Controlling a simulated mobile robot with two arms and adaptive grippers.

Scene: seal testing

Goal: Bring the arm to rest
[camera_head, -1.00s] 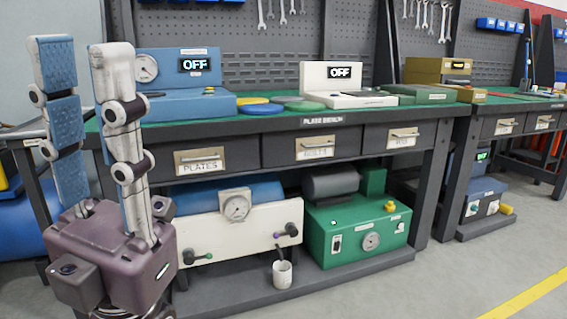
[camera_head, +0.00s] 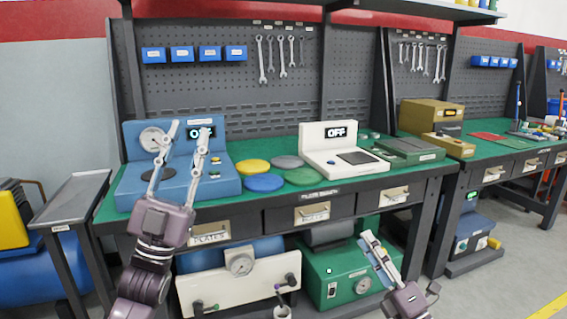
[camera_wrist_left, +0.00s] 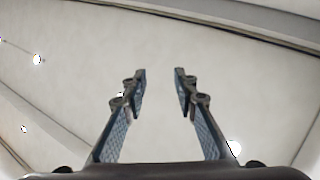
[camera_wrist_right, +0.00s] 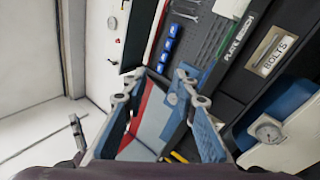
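My left gripper (camera_head: 184,135) is raised at the left of the head view, in front of the blue machine with the OFF display, fingers pointing up. It also shows in the left wrist view (camera_wrist_left: 159,72), its two fingers apart with nothing between them and the ceiling beyond. My right gripper (camera_head: 368,238) is low at the right of the head view, in front of the green machine under the bench, its fingers tilted up and left. In the right wrist view (camera_wrist_right: 167,78) its fingers are apart and I see nothing held between them.
The green-topped bench (camera_head: 235,195) carries the blue machine (camera_head: 205,177), a white machine (camera_head: 333,134) reading OFF, and several coloured plates. Below stand a white panel with a gauge (camera_head: 238,262) and the green machine (camera_head: 318,268). A grey side table (camera_head: 75,196) stands at left. Floor at lower right is free.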

